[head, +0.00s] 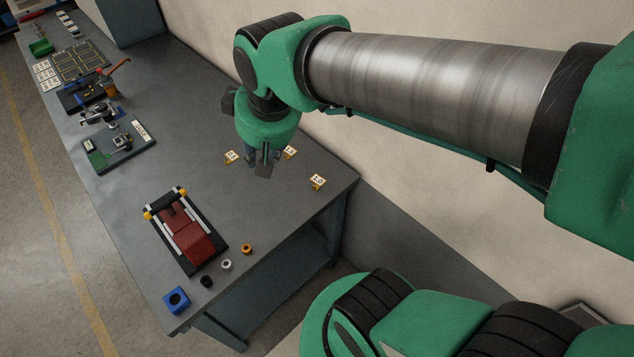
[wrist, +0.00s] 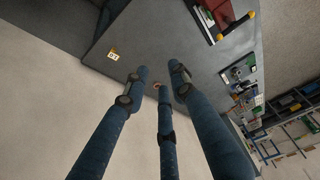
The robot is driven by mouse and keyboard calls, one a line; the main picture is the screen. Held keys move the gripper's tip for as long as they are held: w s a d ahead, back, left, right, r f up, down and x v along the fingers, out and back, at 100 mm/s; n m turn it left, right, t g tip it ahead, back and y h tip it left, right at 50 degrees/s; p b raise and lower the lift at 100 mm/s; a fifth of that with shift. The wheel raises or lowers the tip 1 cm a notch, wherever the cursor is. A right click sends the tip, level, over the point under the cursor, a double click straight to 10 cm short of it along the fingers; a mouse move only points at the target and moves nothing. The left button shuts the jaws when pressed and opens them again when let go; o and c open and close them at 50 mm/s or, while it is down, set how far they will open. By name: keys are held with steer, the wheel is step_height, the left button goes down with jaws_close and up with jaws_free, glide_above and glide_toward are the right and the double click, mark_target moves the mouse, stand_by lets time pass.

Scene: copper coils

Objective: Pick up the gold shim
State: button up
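I cannot tell which is the gold shim. My gripper (head: 259,171) hangs above the bench among them, fingers pointing down. In the wrist view, its blue fingers (wrist: 160,80) are spread apart with nothing held. A labelled piece (wrist: 113,55) shows left of the fingers there, and a small copper-coloured thing (wrist: 157,87), partly hidden, shows between the fingertips.
A dark fixture with a red block (head: 202,243) stands at the bench front. Near it are a copper ring (head: 246,249), a white ring (head: 227,264), a black ring (head: 207,281) and a blue block (head: 177,299). A wall runs behind the bench. The middle of the bench is clear.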

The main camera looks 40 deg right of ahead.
steer(key=w+d+f+g, duration=0.2)
steer(key=w+d+f, duration=0.6)
steer(key=d+f, duration=0.3)
steer(key=g+p, duration=0.1)
steer(key=g, duration=0.1)
glide_above(316, 180)
steer(key=s+a, duration=0.2)
steer(key=a, duration=0.1)
step_height(316, 180, down, 16)
steer(key=shift+s+a+r+n+y, duration=0.1)
steer(key=shift+a+r+n+y, duration=0.05)
steer(key=shift+n+y, duration=0.2)
steer(key=shift+f+b, duration=0.55)
steer(key=shift+f, duration=3.75)
steer(key=shift+f, duration=0.1)
steer(key=shift+f+b, duration=0.6)
steer(key=shift+f, duration=1.9)
steer(key=shift+c, duration=0.5)
